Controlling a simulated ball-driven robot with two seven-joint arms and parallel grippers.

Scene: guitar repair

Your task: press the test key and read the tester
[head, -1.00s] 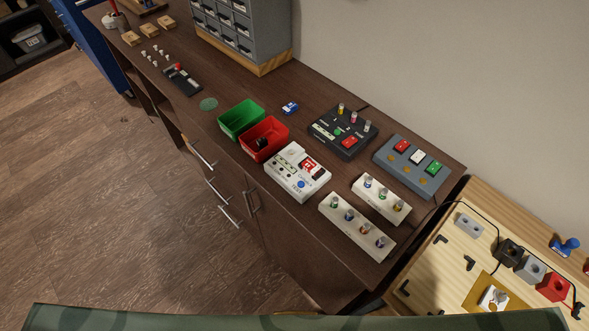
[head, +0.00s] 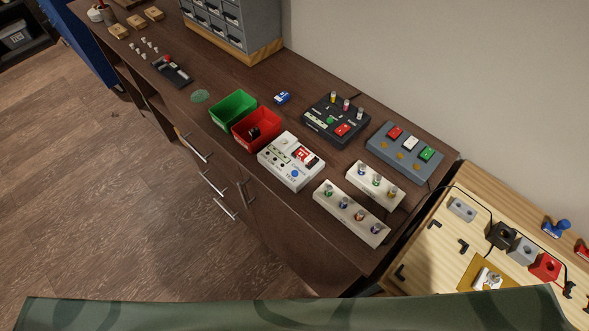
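The tester (head: 291,162) is a white box on the dark workbench, right of the red bin. It has a red display panel (head: 307,155) on its upper right and small dark marks on its left half. A round blue key (head: 295,174) sits near its front edge, with small lettering by it. The display's reading is too small to make out. Nothing touches the tester. Neither of my grippers shows in the head view.
A green bin (head: 233,109) and a red bin (head: 257,130) with a dark item inside stand left of the tester. White knob racks (head: 351,213) stand at its right. A black box (head: 337,121) and a grey button box (head: 405,148) stand behind. A drawer cabinet (head: 232,25) stands farther back.

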